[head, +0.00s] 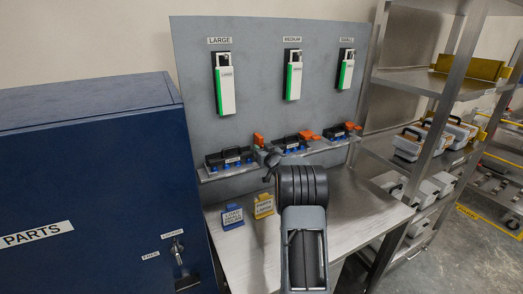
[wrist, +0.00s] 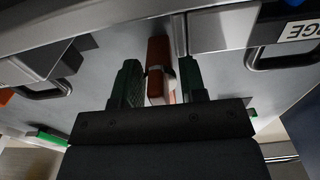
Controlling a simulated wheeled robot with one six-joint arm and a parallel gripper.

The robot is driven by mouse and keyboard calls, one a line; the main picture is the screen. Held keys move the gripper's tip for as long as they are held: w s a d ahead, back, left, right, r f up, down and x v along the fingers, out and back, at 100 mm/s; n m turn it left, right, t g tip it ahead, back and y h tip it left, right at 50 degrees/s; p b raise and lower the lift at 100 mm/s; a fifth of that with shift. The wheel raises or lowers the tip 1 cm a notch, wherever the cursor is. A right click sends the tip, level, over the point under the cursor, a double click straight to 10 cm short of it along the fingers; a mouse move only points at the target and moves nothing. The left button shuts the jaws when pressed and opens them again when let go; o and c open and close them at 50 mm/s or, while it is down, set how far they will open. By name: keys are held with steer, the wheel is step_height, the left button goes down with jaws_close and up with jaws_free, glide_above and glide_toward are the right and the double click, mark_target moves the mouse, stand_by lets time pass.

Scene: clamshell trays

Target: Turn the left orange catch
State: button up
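In the head view an orange catch (head: 258,139) stands upright at the right end of the left black tray (head: 229,159). My gripper (head: 271,163) is just in front and to the right of it, partly hidden by my own arm. In the wrist view the orange-red catch (wrist: 158,68) lies between the two dark green fingers of my gripper (wrist: 159,88). The fingers are apart, with a narrow gap visible on the right side of the catch. Contact on the left side cannot be told.
Other black trays, middle (head: 291,143) and right (head: 341,132), sit on the same ledge with orange catches beside them. A yellow card (head: 263,206) and a blue card (head: 232,218) stand on the steel bench (head: 345,213). A blue cabinet (head: 90,150) stands at left.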

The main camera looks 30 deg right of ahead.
steer(key=s+a+b, duration=0.2)
steer(key=s+b, duration=0.1)
steer(key=s, duration=1)
steer(key=shift+s+b, duration=0.3)
steer(key=shift+s, duration=0.05)
steer(key=s+d+f+m+g+h, duration=0.2)
steer(key=s+d+f+g+h, duration=0.2)
steer(key=f+g, duration=0.3)
steer(key=s+a+f+m+g+y, duration=0.1)
steer(key=s+a+f+g, duration=0.25)
steer(key=s+a, duration=0.25)
steer(key=s+a+r+n+g+y, duration=0.1)
steer(key=s+a, duration=0.3)
steer(key=a, duration=0.5)
steer(key=s+a+r+n+g+y, duration=0.1)
steer(key=s+a, duration=0.3)
steer(key=a, duration=0.5)
steer(key=s+a+r+n+g+y, duration=0.1)
steer(key=s+a+r+n+y, duration=0.1)
steer(key=a, duration=0.7)
steer(key=s+r+y, duration=0.1)
steer(key=s, duration=0.1)
steer(key=shift+s+a+n+y, duration=0.3)
steer(key=shift+s+n, duration=0.1)
